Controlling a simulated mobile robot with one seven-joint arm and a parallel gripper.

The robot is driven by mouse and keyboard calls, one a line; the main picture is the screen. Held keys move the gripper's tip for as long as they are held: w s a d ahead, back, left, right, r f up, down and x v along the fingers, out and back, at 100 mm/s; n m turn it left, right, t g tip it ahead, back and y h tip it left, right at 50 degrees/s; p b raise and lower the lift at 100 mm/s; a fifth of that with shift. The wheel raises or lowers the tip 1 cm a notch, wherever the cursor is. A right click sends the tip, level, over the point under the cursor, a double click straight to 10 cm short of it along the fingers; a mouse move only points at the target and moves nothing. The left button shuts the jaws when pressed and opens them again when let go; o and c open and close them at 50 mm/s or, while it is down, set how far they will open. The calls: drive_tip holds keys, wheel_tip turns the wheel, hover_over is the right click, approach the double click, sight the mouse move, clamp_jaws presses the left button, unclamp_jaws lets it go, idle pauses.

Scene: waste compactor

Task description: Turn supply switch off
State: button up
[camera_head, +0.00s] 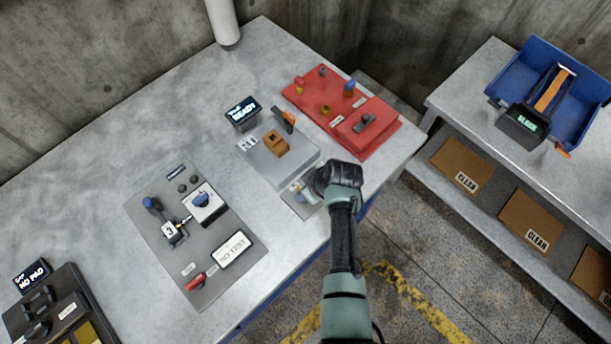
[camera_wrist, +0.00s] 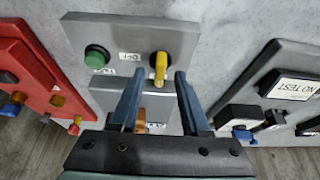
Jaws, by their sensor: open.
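A yellow switch handle (camera_wrist: 160,68) stands on a small grey panel (camera_wrist: 200,45) in the wrist view. A green button (camera_wrist: 97,56) sits to its left, with small upside-down labels between and below them. My gripper (camera_wrist: 156,82) is open and empty. Its two fingers point at the panel, their tips on either side of the yellow handle's lower end; I cannot tell whether they touch it. In the head view my gripper (camera_head: 304,191) is over the small grey panel (camera_head: 290,196) at the table's front edge, and my wrist hides much of it.
A grey plate with an orange-brown block (camera_head: 276,145) lies just behind the panel. A red panel (camera_head: 380,143) is to the right. A larger grey panel (camera_head: 215,275) with a NO TEST display is to the left. A blue bin (camera_head: 520,65) stands on another bench.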

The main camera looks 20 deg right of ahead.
drive_tip(key=shift+w+a+f, duration=0.1)
drive_tip(key=shift+w+f, duration=0.15)
drive_tip(key=shift+f, duration=0.35)
clamp_jaws()
